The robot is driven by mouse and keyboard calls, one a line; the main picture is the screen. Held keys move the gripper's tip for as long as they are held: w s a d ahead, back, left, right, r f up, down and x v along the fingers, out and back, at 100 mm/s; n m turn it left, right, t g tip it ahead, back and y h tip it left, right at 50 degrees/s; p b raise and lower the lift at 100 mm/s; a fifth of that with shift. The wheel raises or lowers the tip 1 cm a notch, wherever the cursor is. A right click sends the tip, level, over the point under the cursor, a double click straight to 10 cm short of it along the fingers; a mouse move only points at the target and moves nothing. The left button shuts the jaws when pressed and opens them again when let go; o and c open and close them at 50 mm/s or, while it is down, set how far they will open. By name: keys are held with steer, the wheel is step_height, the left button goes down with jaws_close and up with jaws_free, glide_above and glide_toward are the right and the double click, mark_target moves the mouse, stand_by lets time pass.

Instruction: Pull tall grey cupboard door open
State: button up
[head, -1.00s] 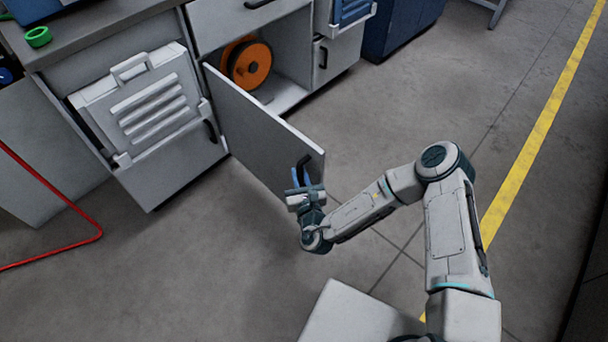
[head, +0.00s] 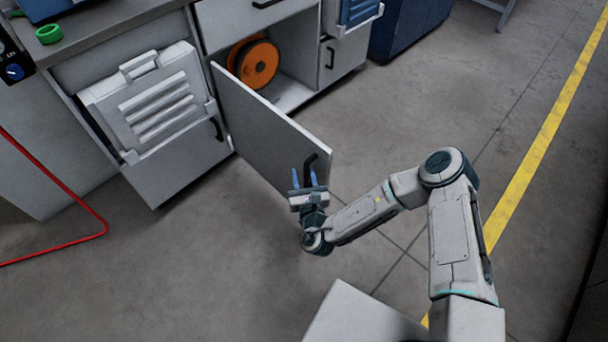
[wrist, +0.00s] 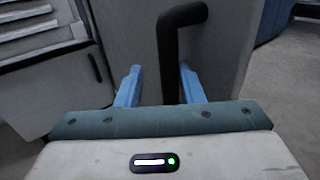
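The grey cupboard door (head: 262,128) stands swung wide open from the cabinet, its free edge toward my arm. Its black bar handle (head: 311,160) is near that free edge. My gripper (head: 305,177) is open at the handle, with its two blue fingers apart. The handle's lower end is hidden behind the gripper body.
Inside the open cupboard (head: 290,92) sits an orange reel (head: 258,64). A closed grey door with a louvred white panel (head: 155,105) is to the left. The floor (head: 220,260) around the door is clear.

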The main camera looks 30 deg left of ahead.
steer(key=p+v, duration=0.2)
steer(key=v, duration=1.1)
steer(key=shift+s+d+p, duration=0.3)
steer(key=shift+p, duration=0.1)
steer(key=shift+r, duration=0.1)
